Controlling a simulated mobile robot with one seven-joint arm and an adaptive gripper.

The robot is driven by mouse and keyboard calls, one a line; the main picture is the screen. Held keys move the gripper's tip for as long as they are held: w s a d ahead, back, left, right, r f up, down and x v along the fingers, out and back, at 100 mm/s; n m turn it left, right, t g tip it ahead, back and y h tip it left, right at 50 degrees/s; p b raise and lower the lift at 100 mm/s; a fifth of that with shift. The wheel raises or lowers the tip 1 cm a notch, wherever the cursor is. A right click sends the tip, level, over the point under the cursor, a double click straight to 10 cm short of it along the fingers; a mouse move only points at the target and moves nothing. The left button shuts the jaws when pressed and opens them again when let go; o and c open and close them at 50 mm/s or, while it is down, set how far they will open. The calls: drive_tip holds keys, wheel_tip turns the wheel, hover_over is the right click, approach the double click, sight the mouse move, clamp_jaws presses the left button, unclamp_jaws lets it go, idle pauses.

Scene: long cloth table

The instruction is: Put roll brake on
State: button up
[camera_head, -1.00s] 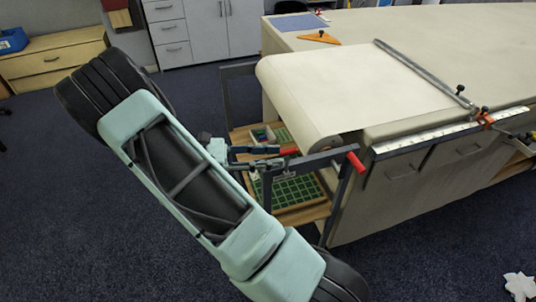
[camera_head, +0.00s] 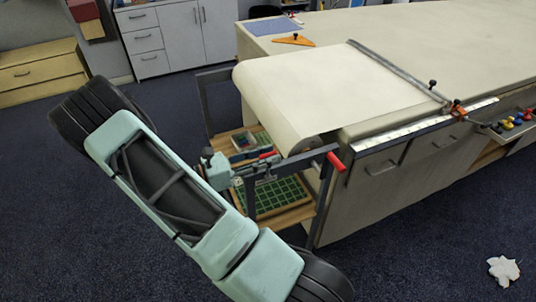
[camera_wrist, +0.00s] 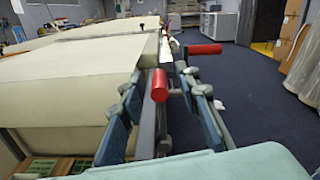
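The cloth roll (camera_head: 305,146) hangs at the near end of the long table, in a dark metal stand. A short red handle (camera_head: 266,155), probably the brake lever's, sits on the stand near my gripper (camera_head: 250,168). In the wrist view a red handle (camera_wrist: 159,85) shows between my two spread fingers, with gaps on both sides. My gripper (camera_wrist: 162,80) is open and appears to hold nothing. A second, larger red handle (camera_head: 334,161) is at the stand's right corner; a red handle also shows farther off in the wrist view (camera_wrist: 204,49). Whether the brake is on cannot be told.
The stand's dark bar (camera_head: 285,163) runs close to my fingers. Below it is a wooden shelf (camera_head: 225,142) with green-lined trays. A ruler (camera_head: 425,132) and a cutting bar (camera_head: 395,68) lie on the table. The floor in front is clear except for a white scrap (camera_head: 503,269).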

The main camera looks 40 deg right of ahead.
drive_tip(key=shift+d, duration=0.25)
clamp_jaws()
drive_tip(key=shift+s+a, duration=0.1)
drive_tip(key=shift+s, duration=0.05)
idle(0.4)
drive_tip(key=s+a+f+m+b, duration=0.2)
drive_tip(key=s+f+m+b, duration=0.4)
drive_tip(key=m, duration=0.6)
drive_tip(key=shift+s+f+m+b, duration=0.25)
drive_tip(key=shift+s+b, duration=0.35)
drive_tip(key=shift+s, duration=0.6)
